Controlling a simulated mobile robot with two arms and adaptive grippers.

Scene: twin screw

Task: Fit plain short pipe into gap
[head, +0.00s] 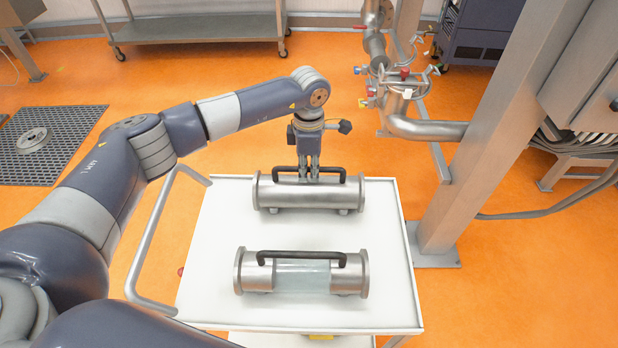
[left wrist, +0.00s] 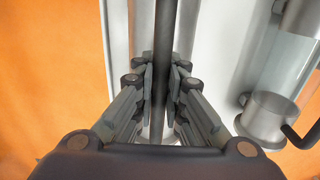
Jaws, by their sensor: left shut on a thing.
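The plain short pipe (head: 290,195) is a steel cylinder with end flanges and a black handle on top. It rests on the far part of the white cart top. My left gripper (head: 308,176) comes down from above and is shut on the pipe's black handle (head: 340,172). In the left wrist view the dark handle bar (left wrist: 163,60) runs between the fingers (left wrist: 161,85). The gap is probably in the steel pipework (head: 405,105) at the back right, where an elbow pipe (head: 425,129) and coloured clamps show; its exact opening is hard to tell. My right gripper does not show.
A second pipe with a glass middle (head: 302,273) and a black handle lies nearer on the cart (head: 215,285). It also shows in the left wrist view (left wrist: 265,115). A thick steel post (head: 470,150) stands right of the cart. A grey trolley (head: 195,28) is at the back.

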